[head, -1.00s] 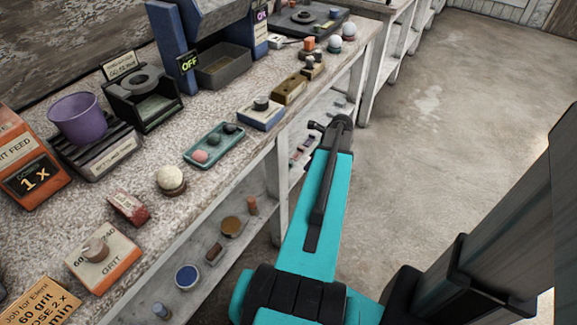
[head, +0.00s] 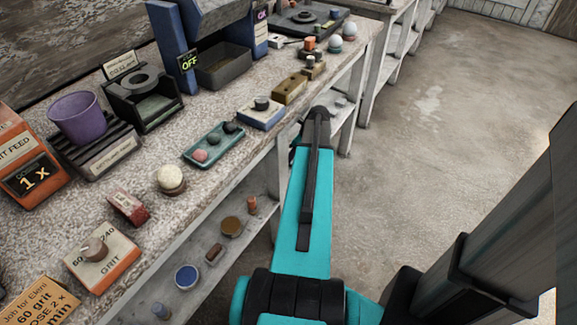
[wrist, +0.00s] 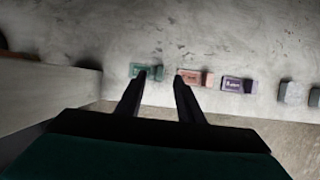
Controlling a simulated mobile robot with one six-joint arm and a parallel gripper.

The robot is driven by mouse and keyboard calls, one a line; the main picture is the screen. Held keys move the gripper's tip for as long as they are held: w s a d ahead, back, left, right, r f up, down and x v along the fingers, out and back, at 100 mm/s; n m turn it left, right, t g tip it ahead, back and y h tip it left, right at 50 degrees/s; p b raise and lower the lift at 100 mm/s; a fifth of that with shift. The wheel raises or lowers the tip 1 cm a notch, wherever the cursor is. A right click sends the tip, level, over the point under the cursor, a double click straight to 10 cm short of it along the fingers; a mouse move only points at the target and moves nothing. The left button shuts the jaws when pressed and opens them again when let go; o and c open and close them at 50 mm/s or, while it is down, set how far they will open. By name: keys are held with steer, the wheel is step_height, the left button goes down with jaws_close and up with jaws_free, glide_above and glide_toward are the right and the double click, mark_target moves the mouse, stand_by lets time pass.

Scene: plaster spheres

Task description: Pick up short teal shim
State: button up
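In the wrist view, a small teal shim (wrist: 143,70) with a label lies on a pale, worn surface. My gripper (wrist: 167,73) is open, with its two fingers apart and nothing held between them. The left fingertip overlaps the right part of the teal shim in the picture; I cannot tell how far apart they are in depth. The gap between the fingers points between the teal shim and a pinkish-orange block. In the head view my gripper and the teal shim are hidden by my arm.
Right of the teal shim lie the pinkish-orange block (wrist: 190,77), a purple block (wrist: 236,85) and a grey block (wrist: 291,93). A pale board (wrist: 45,95) stands close on the left. The bench top (head: 205,185) overhangs the lower shelf (head: 212,275). Open floor lies right.

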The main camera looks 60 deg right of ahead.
steer(key=shift+f, duration=0.1)
steer(key=shift+b+x, duration=0.3)
steer(key=shift+x, duration=2.1)
jaws_close()
